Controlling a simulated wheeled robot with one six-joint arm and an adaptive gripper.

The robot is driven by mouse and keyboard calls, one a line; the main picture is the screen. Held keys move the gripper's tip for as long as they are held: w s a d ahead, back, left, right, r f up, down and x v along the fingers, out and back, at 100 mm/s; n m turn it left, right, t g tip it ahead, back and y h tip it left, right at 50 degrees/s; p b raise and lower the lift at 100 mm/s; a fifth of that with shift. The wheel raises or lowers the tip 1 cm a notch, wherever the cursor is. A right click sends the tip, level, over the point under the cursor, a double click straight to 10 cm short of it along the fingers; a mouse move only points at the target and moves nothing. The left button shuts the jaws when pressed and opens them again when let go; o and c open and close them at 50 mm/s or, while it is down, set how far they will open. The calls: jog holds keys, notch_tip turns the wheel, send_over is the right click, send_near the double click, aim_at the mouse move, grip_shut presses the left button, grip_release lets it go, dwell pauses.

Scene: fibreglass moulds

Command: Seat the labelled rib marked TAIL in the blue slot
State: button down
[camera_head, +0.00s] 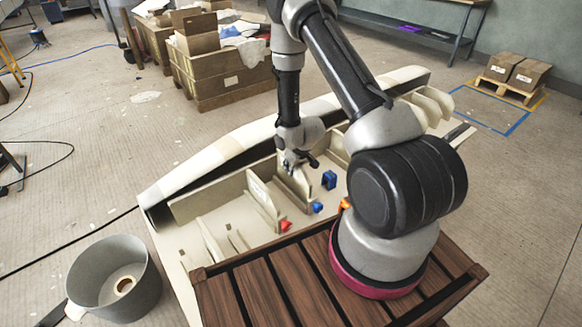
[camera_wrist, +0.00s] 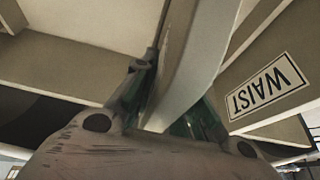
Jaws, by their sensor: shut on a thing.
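My gripper (camera_head: 297,166) is shut on a cream rib (camera_head: 293,188) above the mould's inner floor. In the wrist view, the held rib (camera_wrist: 196,60) rises between my fingers (camera_wrist: 172,112); no label shows on it, so I cannot tell whether it is TAIL. A neighbouring rib (camera_head: 262,197) stands just left of it; in the wrist view a rib beside the held one has a WAIST label (camera_wrist: 267,90). A small blue piece (camera_head: 317,207) and a larger blue block (camera_head: 329,180) lie to the right. The held rib's lower edge and any slot under it are unclear.
The long cream mould (camera_head: 215,152) surrounds the work area. A red piece (camera_head: 285,225) lies near the slatted wooden deck (camera_head: 262,290). More ribs (camera_head: 430,106) stand at the mould's far right end. A grey bucket (camera_head: 84,290) stands on the floor at the left.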

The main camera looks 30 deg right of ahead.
aim_at(299, 165)
jog(key=shift+f, duration=1.65)
jog(key=c, duration=1.4)
grip_release()
jog(key=shift+o, duration=0.2)
jog(key=v, duration=1.2)
jog(key=shift+w, duration=0.1)
